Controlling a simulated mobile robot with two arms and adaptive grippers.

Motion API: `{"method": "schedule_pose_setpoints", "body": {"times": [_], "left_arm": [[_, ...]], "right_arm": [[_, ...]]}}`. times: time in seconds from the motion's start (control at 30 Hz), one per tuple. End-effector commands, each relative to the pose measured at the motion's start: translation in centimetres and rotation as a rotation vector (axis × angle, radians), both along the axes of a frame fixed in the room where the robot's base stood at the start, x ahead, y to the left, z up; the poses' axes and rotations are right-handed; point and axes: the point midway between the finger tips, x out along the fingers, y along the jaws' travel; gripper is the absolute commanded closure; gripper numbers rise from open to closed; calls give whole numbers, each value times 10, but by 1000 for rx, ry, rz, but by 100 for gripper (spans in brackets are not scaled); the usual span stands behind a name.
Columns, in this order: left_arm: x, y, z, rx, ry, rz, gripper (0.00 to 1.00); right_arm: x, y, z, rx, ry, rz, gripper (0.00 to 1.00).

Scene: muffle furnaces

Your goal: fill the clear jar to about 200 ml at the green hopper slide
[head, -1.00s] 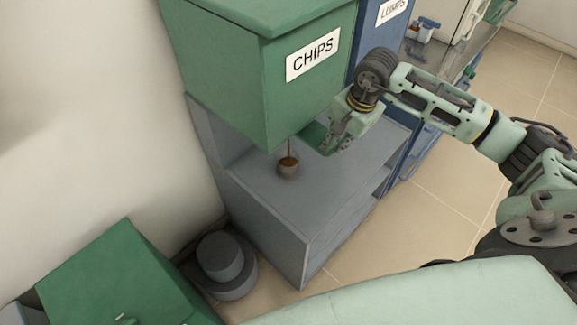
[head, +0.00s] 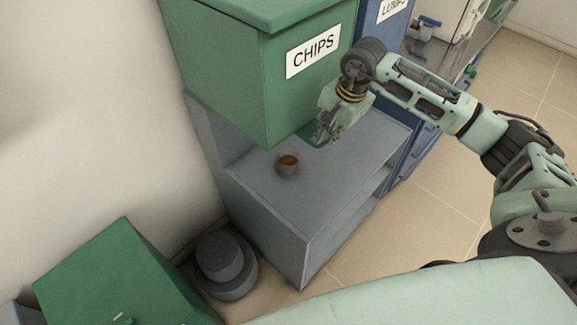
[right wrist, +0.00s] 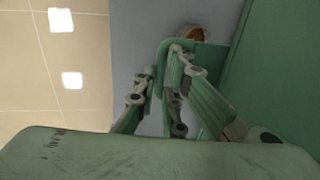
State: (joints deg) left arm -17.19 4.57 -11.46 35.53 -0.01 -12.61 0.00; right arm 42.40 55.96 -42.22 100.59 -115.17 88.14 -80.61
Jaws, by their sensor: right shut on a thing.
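The clear jar (head: 288,165) stands upright on the grey shelf under the green hopper (head: 240,85) marked CHIPS. Brown chips show inside it; I cannot read the level. No stream falls into it. The jar's top also shows at the upper edge of the right wrist view (right wrist: 194,33). My right gripper (head: 325,132) is at the hopper's lower front edge, right of and above the jar. It is shut on the green slide (right wrist: 205,55), which is mostly hidden under the hopper and behind the fingers in the head view. My left gripper is out of view.
The grey stand (head: 270,215) has bare top to the right of the jar. A blue LUMPS hopper (head: 372,35) stands beyond. A dark round stepped object (head: 225,265) sits on the floor near the wall. A green box (head: 110,280) is at lower left.

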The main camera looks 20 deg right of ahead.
Motion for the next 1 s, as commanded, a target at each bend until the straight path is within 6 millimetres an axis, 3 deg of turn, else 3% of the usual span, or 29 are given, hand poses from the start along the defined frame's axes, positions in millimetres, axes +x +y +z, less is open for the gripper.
{"method": "schedule_pose_setpoints", "body": {"times": [0.33,0.37,0.6,1.0], "left_arm": [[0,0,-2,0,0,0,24],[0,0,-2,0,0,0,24],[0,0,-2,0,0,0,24],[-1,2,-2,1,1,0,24]], "right_arm": [[4,3,-2,1,4,2,100],[4,3,-2,2,3,2,88],[4,3,-1,0,2,1,69],[4,2,0,-1,1,1,69]]}}
